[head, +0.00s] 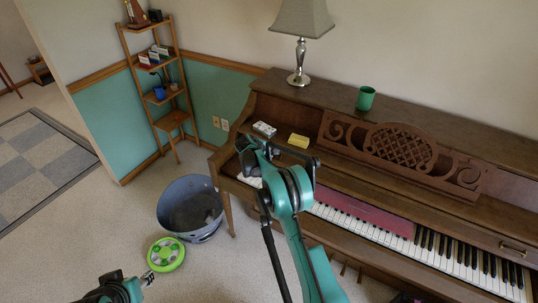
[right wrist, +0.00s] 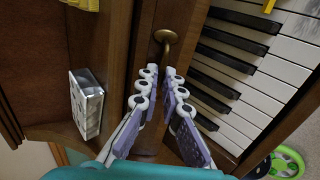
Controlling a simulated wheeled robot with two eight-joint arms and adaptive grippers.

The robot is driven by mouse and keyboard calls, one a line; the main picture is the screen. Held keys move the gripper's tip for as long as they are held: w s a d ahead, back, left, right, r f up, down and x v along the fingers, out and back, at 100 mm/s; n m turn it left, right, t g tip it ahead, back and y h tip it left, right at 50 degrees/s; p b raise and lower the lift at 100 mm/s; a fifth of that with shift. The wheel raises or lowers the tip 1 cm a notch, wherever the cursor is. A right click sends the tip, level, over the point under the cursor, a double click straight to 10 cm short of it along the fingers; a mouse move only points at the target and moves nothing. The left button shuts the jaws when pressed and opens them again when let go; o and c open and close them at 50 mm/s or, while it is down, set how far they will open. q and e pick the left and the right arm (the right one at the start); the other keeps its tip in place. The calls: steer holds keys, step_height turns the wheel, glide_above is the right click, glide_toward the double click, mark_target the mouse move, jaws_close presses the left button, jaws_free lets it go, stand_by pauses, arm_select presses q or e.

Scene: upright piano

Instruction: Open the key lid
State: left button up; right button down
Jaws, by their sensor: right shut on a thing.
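The key lid (head: 440,222) is a brown wooden board behind the piano keys (head: 440,250), and the keys lie uncovered. A brass handle (head: 513,248) sits on its right part. In the right wrist view, another brass handle (right wrist: 166,38) on the wood stands at my right gripper's (right wrist: 159,72) fingertips. The fingers close around it, and its near part is hidden between them. In the head view, my right gripper (head: 277,152) is at the piano's left end, partly hidden by my wrist. My left gripper (head: 146,279) is low at the left, away from the piano; its fingers are unclear.
A red cloth strip (head: 365,215) lies along the keys. A white box (head: 264,129), a yellow block (head: 299,140), a green cup (head: 366,98) and a lamp (head: 299,78) rest on the piano. A grey tub (head: 172,228) and a green disc (head: 166,254) are on the floor.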

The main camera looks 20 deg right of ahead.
steer(key=c, duration=1.7)
jaws_free()
steer(key=shift+a, duration=0.1)
steer(key=v, duration=1.2)
steer(key=shift+r, duration=0.1)
